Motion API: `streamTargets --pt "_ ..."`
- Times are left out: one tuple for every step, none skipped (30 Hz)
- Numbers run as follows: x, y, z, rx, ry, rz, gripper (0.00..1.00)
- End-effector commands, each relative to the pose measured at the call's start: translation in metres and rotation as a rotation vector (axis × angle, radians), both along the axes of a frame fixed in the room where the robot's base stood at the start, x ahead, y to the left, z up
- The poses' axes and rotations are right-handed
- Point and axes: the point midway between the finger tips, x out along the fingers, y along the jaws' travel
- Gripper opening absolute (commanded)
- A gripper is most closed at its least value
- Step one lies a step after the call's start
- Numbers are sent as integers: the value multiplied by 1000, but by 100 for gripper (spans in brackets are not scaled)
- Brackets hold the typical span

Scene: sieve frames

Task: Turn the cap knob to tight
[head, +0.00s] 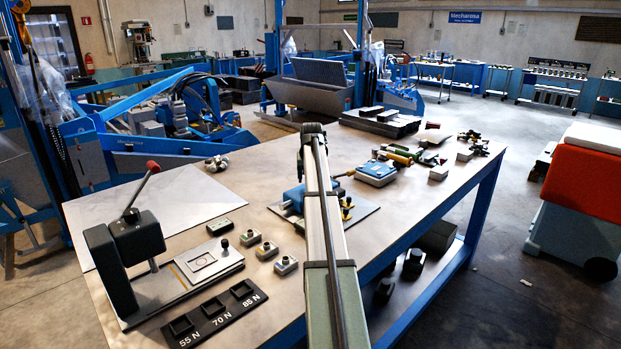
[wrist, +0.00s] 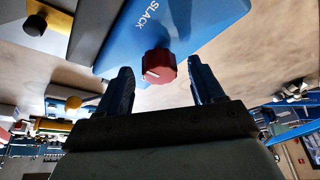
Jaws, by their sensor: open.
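The red cap knob (wrist: 159,66) shows in the wrist view on the edge of a blue body (wrist: 195,22) marked SLACK. A short white line on the knob points to the lower left of that picture. No tight mark is visible. My gripper (wrist: 162,72) is open, one dark finger on each side of the knob, with a gap on both sides. I cannot tell how deep the fingers reach along the knob. In the head view a blue device (head: 292,198) on a grey plate is partly hidden by my arm, and the knob and fingertips are not visible there.
Yellow and black knobs (head: 347,207) stand just right of my arm. Small green-grey blocks (head: 266,251) and a black tray (head: 215,318) marked 55 N, 70 N and 85 N lie at left. A lever press (head: 125,250) stands front left. The grey sheet (head: 150,205) is mostly clear.

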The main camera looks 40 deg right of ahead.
Motion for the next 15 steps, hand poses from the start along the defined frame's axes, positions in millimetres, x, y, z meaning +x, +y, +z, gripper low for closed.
streamTargets --pt "1 -1 -2 0 0 0 67" --pt "1 -1 -2 0 0 0 67" --pt "1 -1 -3 0 0 0 67" --pt "1 -1 -3 0 0 0 67" --pt "1 -1 -3 0 0 0 67" --pt "1 -1 -3 0 0 0 67" --pt "1 -1 -3 0 0 0 67" --pt "1 -1 -3 0 0 0 67" --pt "1 -1 -3 0 0 0 67" --pt "1 -1 -3 0 0 0 67" --pt "1 -1 -3 0 0 0 66" --pt "1 -1 -3 0 0 0 62" --pt "1 -1 -3 0 0 0 59" --pt "1 -1 -3 0 0 0 56" --pt "1 -1 -3 0 0 0 53"
